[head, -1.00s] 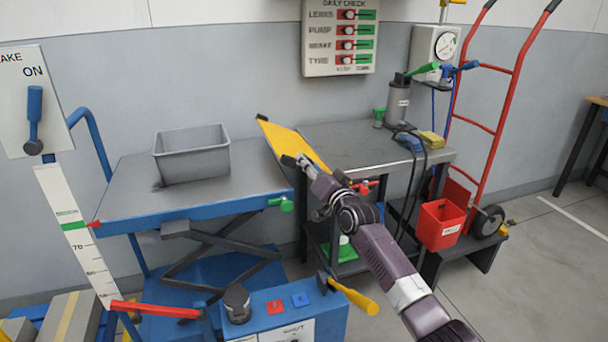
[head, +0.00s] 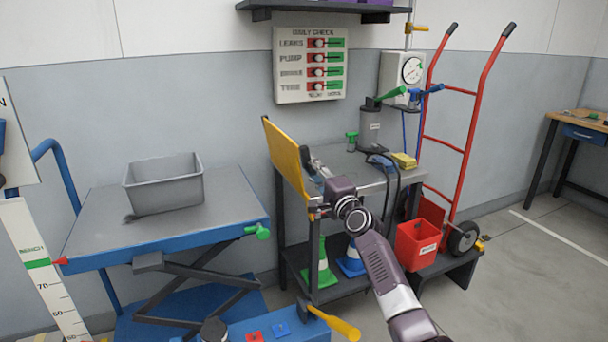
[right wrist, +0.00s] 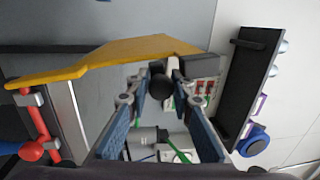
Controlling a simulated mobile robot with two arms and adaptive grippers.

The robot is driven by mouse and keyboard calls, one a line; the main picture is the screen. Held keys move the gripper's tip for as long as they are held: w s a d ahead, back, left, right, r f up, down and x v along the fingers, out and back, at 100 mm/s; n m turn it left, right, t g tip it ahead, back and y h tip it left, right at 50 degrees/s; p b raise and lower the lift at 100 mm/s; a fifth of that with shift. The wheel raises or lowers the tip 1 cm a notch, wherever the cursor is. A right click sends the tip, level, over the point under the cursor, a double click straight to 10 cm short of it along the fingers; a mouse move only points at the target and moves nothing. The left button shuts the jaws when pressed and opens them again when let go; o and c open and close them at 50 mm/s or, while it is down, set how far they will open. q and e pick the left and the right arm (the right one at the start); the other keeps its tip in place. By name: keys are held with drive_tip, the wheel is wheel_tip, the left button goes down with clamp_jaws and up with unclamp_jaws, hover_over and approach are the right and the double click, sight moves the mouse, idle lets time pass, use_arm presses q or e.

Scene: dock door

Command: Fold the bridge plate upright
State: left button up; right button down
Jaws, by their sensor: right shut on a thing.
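The bridge plate (head: 284,158) is yellow and stands steeply, close to upright, along the left edge of the grey bench (head: 345,172) in the head view. Its yellow edge (right wrist: 110,60) runs across the right wrist view. My right gripper (head: 312,160) is at the plate's right-hand side. In the right wrist view my gripper (right wrist: 160,95) has its fingers around a dark round knob (right wrist: 160,86) by the plate, and is shut on it. My left gripper is not in view.
A blue lift table (head: 160,240) with a grey bin (head: 165,185) stands to the left, with a gap between it and the bench. A pump cylinder (head: 369,127) and hoses are on the bench. A red hand truck (head: 465,150) and red bucket (head: 417,245) stand right.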

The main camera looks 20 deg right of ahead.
drive_tip(key=shift+d+r+m, duration=0.15)
drive_tip(key=shift+d+m, duration=0.45)
drive_tip(key=shift+m, duration=0.1)
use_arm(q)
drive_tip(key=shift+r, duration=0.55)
use_arm(e)
drive_tip(key=shift+d+m, duration=0.5)
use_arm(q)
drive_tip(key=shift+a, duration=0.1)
use_arm(e)
drive_tip(key=c, duration=1.7)
unclamp_jaws()
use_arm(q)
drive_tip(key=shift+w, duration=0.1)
use_arm(e)
drive_tip(key=shift+f, duration=0.2)
drive_tip(key=s, duration=0.4)
drive_tip(key=s+f, duration=0.1)
drive_tip(key=s, duration=0.6)
drive_tip(key=shift+s+d+f, duration=0.25)
drive_tip(key=shift+s+f, duration=0.05)
drive_tip(key=shift+s, duration=0.1)
